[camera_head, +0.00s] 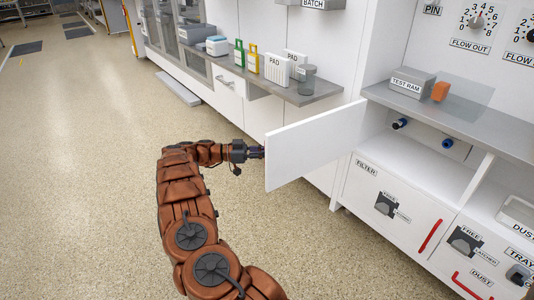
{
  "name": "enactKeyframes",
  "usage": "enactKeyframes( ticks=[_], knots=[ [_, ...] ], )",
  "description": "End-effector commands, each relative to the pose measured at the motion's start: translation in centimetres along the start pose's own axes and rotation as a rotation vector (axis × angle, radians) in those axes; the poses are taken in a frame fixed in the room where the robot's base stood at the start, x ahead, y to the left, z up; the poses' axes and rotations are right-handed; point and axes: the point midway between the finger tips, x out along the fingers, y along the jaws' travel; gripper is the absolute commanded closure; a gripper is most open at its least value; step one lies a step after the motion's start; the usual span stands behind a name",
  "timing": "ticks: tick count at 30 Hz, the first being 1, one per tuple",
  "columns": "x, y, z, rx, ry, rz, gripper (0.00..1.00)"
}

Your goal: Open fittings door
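A white door panel (312,146) stands swung out from the cabinet, its face toward the camera. Behind it on the right is an open compartment (416,160) under the grey worktop. A dark fitting with a blue end (400,123) and a blue fitting (447,143) show there. I read no label on the door. My gripper (257,152) is at the door's left free edge, at mid-height. Its fingertips meet the edge or lie behind it; contact and finger opening are too small to tell.
A grey TEST RAM block (411,82) and an orange block (440,91) sit on the worktop. Below the compartment is the FILTER front (366,205) with a FREE latch and red handle. The speckled floor (90,180) to the left is clear.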

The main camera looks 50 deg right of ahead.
Motion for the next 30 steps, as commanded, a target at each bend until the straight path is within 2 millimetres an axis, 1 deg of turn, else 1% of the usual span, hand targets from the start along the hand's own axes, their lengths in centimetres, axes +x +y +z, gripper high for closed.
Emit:
enactKeyframes(
  ticks=[8,9,16,25,30],
  knots=[
    [-0.2,0.0,0.1,-0.002,-0.001,-0.002,1.0],
    [-0.2,0.0,0.1,-0.002,-0.001,-0.002,0.85],
    [0.0,0.0,0.1,-0.001,-0.001,0.001,0.61],
    [0.0,0.0,0.0,-0.001,0.0,0.001,0.61],
    [-1.0,-0.1,0.1,0.0,0.001,0.0,0.61]
  ],
)
